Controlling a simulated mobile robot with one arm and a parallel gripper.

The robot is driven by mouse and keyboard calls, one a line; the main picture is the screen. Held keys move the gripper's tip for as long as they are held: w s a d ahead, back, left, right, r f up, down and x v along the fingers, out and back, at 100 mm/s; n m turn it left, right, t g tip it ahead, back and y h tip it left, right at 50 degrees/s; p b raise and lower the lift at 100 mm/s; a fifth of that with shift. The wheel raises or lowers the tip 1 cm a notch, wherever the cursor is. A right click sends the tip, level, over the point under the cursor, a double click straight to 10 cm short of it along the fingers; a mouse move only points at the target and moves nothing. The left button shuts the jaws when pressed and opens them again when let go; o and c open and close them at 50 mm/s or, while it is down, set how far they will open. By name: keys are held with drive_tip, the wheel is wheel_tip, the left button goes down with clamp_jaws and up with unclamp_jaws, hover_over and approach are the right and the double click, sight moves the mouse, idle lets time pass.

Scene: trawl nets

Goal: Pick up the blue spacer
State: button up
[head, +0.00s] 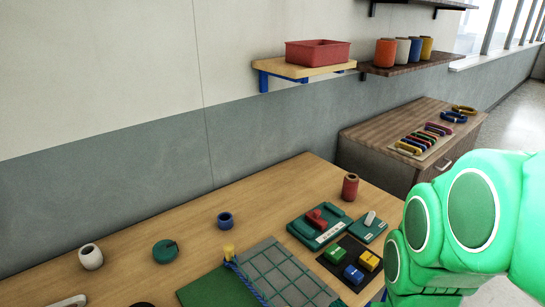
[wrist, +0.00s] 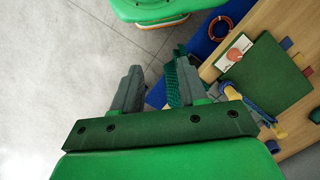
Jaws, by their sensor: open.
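A small blue block (head: 353,274) lies beside a yellow block (head: 369,260) on a black mat (head: 331,264) near the table's right front edge. A short blue ring (head: 224,219) stands alone further left on the table. I cannot tell for certain which of the two is the blue spacer. My green arm fills the right of the head view and hides the table's right corner.
A cabinet (head: 420,130) and shelves stand behind. The table edge lies right in the wrist view.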

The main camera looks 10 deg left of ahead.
drive_tip(key=o, duration=0.8)
